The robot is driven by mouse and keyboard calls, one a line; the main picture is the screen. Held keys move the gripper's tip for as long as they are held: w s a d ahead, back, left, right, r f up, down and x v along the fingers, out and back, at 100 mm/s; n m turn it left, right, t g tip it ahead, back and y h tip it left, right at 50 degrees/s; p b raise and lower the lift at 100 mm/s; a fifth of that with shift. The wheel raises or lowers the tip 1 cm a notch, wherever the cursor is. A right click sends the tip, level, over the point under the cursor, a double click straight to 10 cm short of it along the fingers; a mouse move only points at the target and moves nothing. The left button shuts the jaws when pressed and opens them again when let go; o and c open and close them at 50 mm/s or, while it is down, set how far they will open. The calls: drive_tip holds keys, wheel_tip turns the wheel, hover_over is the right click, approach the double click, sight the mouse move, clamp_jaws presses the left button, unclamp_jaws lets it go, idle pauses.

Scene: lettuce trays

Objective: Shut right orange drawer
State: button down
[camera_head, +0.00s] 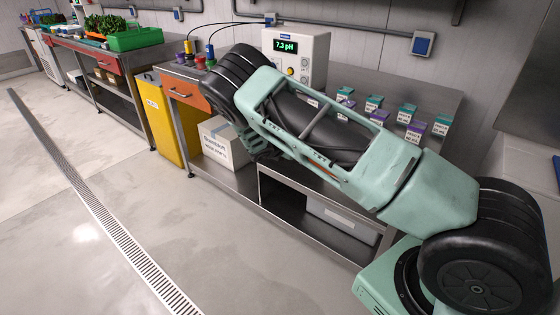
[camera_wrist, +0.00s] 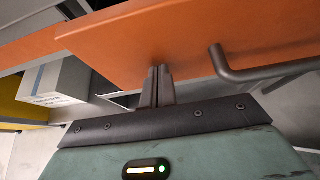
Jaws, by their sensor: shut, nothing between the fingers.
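The right orange drawer (camera_head: 185,92) is in the bench under the pH box, partly covered by my arm in the head view. Its flat orange front (camera_wrist: 200,35) fills the top of the wrist view, with a dark bar handle (camera_wrist: 262,73) at the right. The front appears to stand out from the bench; how far I cannot tell. My gripper (camera_wrist: 158,70) is shut and empty. Its fingertips are at the drawer front's lower part, left of the handle; whether they touch it I cannot tell.
A white box (camera_head: 222,143) sits on the shelf below the drawer, beside a yellow cabinet (camera_head: 165,120). The pH box (camera_head: 296,57) and small labelled packs (camera_head: 373,104) stand on the bench. Another orange drawer (camera_head: 88,57) is in the far left table. The floor at left is clear.

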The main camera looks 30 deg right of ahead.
drive_tip(key=d, duration=0.1)
drive_tip(key=w+d, duration=0.1)
drive_tip(key=d, duration=0.2)
drive_tip(key=shift+w+d+b, duration=0.25)
drive_tip(key=shift+b, duration=0.05)
drive_tip(key=shift+w+d+r, duration=0.1)
drive_tip(key=shift+d, duration=0.25)
